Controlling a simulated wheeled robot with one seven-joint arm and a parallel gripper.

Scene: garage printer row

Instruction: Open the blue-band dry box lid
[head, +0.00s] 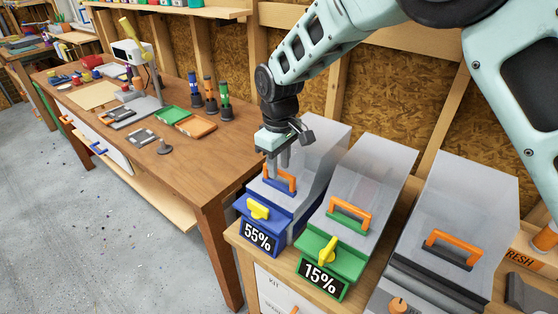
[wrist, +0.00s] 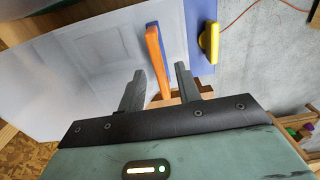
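The blue-band dry box (head: 283,222) stands at the left of the row of boxes, with a "55%" label on its front. Its translucent lid (head: 317,155) is down and carries an orange handle (head: 281,182) on a blue base. A yellow latch (head: 258,209) lies crosswise on the blue front; it also shows in the wrist view (wrist: 209,42). My gripper (head: 279,163) points down at the handle. In the wrist view my gripper (wrist: 159,70) is open, with the orange handle (wrist: 154,50) between its fingertips in the picture. I cannot tell whether a finger touches it.
A green-band "15%" box (head: 323,266) with an upright yellow latch stands close on the right, then a dark-band box (head: 435,284). A wooden workbench (head: 196,158) with bottles and tools is at left. Grey floor (head: 110,230) is open in front.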

